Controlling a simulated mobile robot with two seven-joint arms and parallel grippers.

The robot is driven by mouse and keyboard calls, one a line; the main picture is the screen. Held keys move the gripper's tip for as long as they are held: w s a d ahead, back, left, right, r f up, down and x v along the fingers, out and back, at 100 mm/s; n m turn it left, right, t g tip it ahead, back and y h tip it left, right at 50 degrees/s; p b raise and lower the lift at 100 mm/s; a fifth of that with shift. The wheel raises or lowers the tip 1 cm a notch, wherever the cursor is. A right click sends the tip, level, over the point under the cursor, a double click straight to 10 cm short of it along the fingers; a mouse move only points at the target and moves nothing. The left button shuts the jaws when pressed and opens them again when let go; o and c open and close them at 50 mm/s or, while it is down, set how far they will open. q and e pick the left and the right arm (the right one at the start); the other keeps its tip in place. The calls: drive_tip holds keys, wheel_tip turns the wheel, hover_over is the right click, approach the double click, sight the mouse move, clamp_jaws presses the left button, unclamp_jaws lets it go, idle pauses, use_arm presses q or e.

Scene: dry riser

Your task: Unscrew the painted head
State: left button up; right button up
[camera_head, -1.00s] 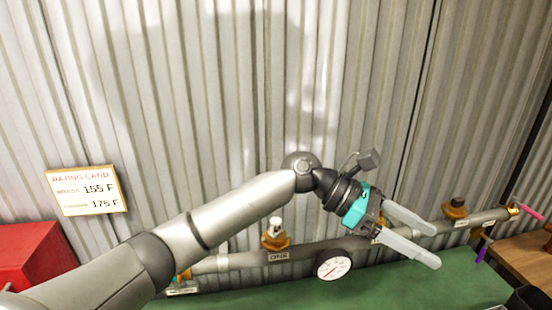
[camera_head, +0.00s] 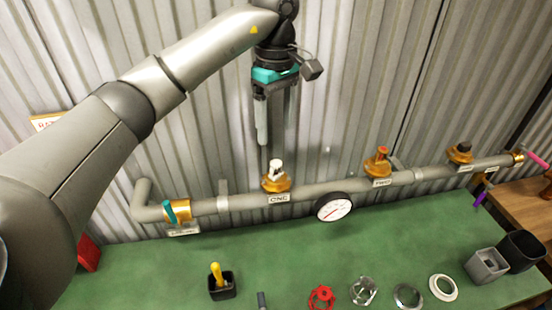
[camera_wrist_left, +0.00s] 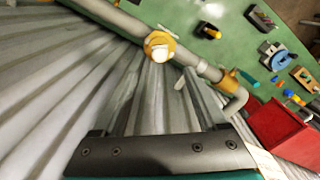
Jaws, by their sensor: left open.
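The white painted head (camera_head: 276,168) stands upright in a brass fitting (camera_head: 276,184) on the grey pipe, above the label ONE. It also shows in the left wrist view (camera_wrist_left: 160,48), at upper middle. My left gripper (camera_head: 276,138) points down, open and empty. In the head view its fingers appear just above the painted head, apart from it; the exact depth gap is hard to tell. An orange-red head (camera_head: 383,153) sits at the fitting marked TWO, and a dark head (camera_head: 464,146) stands further right. My right gripper is not in view.
The pipe (camera_head: 232,204) runs before a corrugated wall, with a teal-handled valve (camera_head: 170,211) and a round gauge (camera_head: 334,207).

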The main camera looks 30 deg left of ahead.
sight(276, 163)
use_arm(q)
wheel_tip(276, 163, down, 12)
drive_tip(key=shift+r+p, duration=0.15)
drive_tip(key=shift+p, duration=0.75)
drive_tip(key=shift+c, duration=0.3)
clamp_jaws()
drive_tip(key=shift+o, duration=0.3)
unclamp_jaws()
drive_tip(key=shift+r, duration=0.1)
wheel_tip(276, 163, up, 15)
drive_tip(key=b, duration=0.1)
